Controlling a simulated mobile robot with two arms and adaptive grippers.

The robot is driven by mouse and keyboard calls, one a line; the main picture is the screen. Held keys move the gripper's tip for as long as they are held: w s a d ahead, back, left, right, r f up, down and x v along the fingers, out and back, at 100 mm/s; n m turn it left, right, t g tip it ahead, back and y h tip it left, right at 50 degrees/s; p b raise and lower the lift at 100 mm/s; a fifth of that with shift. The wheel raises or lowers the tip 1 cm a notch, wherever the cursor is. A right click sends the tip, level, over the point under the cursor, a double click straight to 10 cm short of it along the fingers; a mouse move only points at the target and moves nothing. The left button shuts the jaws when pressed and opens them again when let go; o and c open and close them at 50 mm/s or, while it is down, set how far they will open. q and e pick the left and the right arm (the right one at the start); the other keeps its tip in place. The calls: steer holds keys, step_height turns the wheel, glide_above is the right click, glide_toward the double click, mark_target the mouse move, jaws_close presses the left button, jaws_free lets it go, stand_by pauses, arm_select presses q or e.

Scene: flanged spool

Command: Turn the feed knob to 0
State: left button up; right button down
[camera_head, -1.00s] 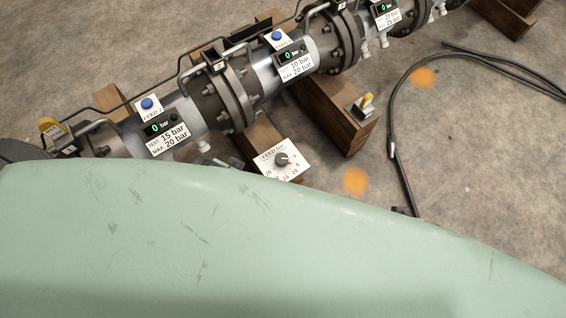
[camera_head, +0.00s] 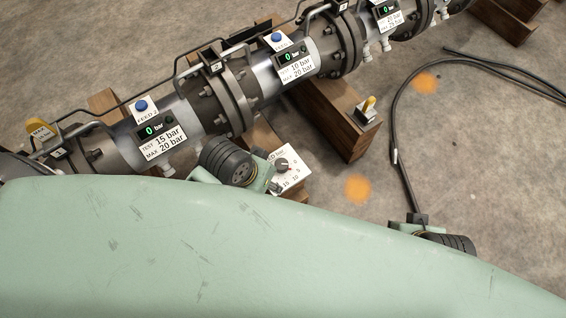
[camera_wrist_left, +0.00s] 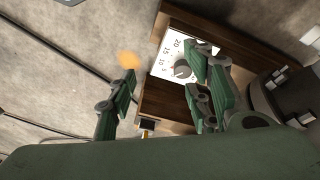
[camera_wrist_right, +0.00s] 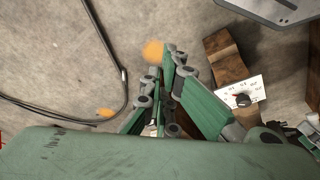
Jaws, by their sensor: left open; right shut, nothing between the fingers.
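The feed knob (camera_head: 281,165) is a dark round knob on a white dial plate (camera_head: 291,181) with printed numbers. A small red mark shows at its right side in the head view; the exact setting is too small to read. My left gripper (camera_wrist_left: 160,78) is open, its fingers spread in front of the knob (camera_wrist_left: 182,69) in the left wrist view. In the head view my left wrist stands just left of the dial and covers part of it. My right gripper (camera_wrist_right: 171,54) is shut and empty, well apart from the knob (camera_wrist_right: 240,99).
A flanged pipe spool (camera_head: 188,122) with gauges and blue feed buttons lies on wooden beams (camera_head: 338,132). A yellow-handled switch (camera_head: 369,106) sits on one beam. A black cable (camera_head: 398,100) curves over the floor at right.

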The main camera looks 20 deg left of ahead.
arm_select(q)
steer(key=w+d+f, duration=0.3)
steer(key=n+g+y, duration=0.2)
steer(key=g, duration=0.1)
glide_above(283, 165)
steer(key=f, duration=0.6)
steer(key=shift+s+d, duration=0.15)
steer(key=shift+d, duration=0.05)
steer(key=shift+w+a, duration=0.2)
steer(key=shift+a, duration=0.05)
arm_select(e)
step_height(283, 165, down, 11)
arm_select(q)
steer(key=shift+f+b, duration=0.3)
steer(key=shift+f, duration=0.3)
step_height(283, 165, down, 6)
steer(key=shift+f+b, duration=0.1)
steer(key=shift+b, duration=1.15)
steer(key=shift+f, duration=0.15)
arm_select(e)
step_height(283, 165, up, 11)
steer(key=shift+s, duration=0.4)
steer(key=shift+r, duration=0.1)
arm_select(q)
steer(key=shift+d, duration=0.1)
steer(key=c, duration=1.1)
